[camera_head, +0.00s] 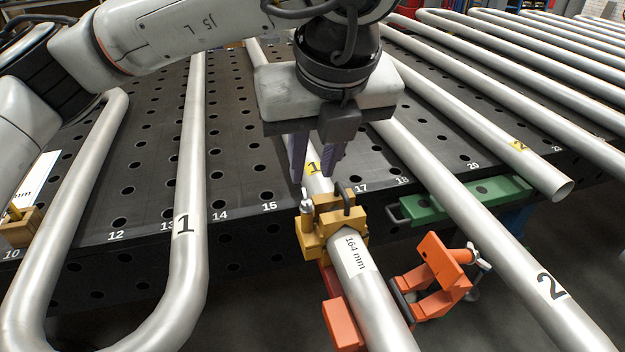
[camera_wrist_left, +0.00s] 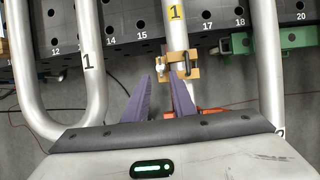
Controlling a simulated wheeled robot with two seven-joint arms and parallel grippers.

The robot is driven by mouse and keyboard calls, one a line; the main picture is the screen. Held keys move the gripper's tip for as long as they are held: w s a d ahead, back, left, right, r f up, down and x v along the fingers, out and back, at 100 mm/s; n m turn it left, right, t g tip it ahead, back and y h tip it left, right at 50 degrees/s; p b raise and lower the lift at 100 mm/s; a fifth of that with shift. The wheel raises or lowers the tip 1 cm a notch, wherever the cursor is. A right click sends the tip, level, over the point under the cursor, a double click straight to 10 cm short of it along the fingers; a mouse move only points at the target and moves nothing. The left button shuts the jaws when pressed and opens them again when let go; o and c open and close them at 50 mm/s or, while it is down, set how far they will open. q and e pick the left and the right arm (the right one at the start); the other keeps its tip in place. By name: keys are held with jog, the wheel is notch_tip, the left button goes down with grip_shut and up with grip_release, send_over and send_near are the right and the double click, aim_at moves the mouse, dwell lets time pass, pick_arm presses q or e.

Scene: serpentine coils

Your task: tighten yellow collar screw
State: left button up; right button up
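The yellow collar (camera_head: 318,242) sits around the silver pipe (camera_head: 370,297) just off the table's front edge in the head view. Its small silver screw (camera_head: 306,197) stands upright on the collar's left side. The collar (camera_wrist_left: 190,74) and the pale screw (camera_wrist_left: 160,62) also show in the left wrist view. My left gripper (camera_head: 313,178) points down just above and behind the collar, its two purple fingers apart and empty. In the left wrist view the fingertips (camera_wrist_left: 160,76) appear just below the screw, with no contact visible. My right gripper is not in view.
Orange clamps (camera_head: 435,275) sit below and right of the collar. A green block (camera_head: 472,198) is on the table edge (camera_head: 240,238). Bent pipe 1 (camera_head: 190,200) lies left, and pipe 2 (camera_head: 470,225) right. Another yellow block (camera_head: 22,232) is at far left.

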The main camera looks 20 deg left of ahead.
aim_at(306, 196)
pick_arm(q)
jog(key=x, duration=0.7)
jog(key=shift+f, duration=0.3)
grip_shut()
jog(key=shift+b, duration=0.3)
